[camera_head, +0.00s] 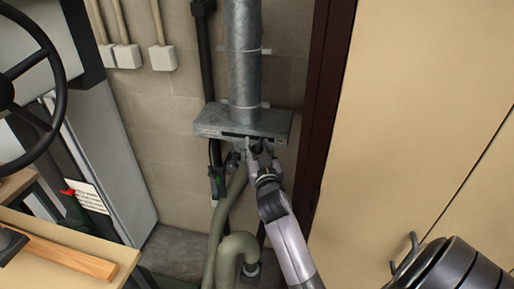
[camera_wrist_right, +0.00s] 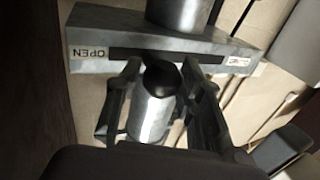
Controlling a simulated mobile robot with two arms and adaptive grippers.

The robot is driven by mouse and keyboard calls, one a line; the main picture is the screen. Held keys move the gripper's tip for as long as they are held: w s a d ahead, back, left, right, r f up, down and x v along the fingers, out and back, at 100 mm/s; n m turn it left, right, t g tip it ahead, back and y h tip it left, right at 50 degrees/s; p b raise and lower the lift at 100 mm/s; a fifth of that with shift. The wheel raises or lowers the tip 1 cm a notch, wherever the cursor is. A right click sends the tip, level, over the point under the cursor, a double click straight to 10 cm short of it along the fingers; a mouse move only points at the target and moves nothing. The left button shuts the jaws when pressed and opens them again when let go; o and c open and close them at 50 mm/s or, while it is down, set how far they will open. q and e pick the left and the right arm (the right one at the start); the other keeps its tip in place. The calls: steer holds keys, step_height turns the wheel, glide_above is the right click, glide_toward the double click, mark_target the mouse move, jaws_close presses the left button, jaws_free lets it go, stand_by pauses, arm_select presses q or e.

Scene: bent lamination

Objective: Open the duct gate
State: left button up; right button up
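The duct gate is a flat grey metal box (camera_head: 245,122) across a vertical round duct (camera_head: 243,55) by the wall. In the right wrist view the gate box (camera_wrist_right: 95,42) has a dark slot along its face. My right gripper (camera_head: 262,150) is just below the box front. In the wrist view its spread fingers (camera_wrist_right: 160,100) stand either side of a shiny metal cylinder (camera_wrist_right: 152,118) with a dark end; contact is unclear. My left gripper is out of view.
Green-grey hoses (camera_head: 228,215) hang below the gate. A dark door frame (camera_head: 322,100) and beige panels (camera_head: 420,110) stand close on the right. A black handwheel (camera_head: 50,55) and a wooden bench (camera_head: 50,245) are at the left.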

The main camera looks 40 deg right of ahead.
mark_target(259, 151)
steer(key=shift+o, duration=1.3)
steer(key=shift+s+f, duration=0.1)
steer(key=shift+s, duration=0.05)
steer(key=v, duration=0.7)
steer(key=shift+s+a, duration=0.1)
steer(key=shift+s, duration=0.05)
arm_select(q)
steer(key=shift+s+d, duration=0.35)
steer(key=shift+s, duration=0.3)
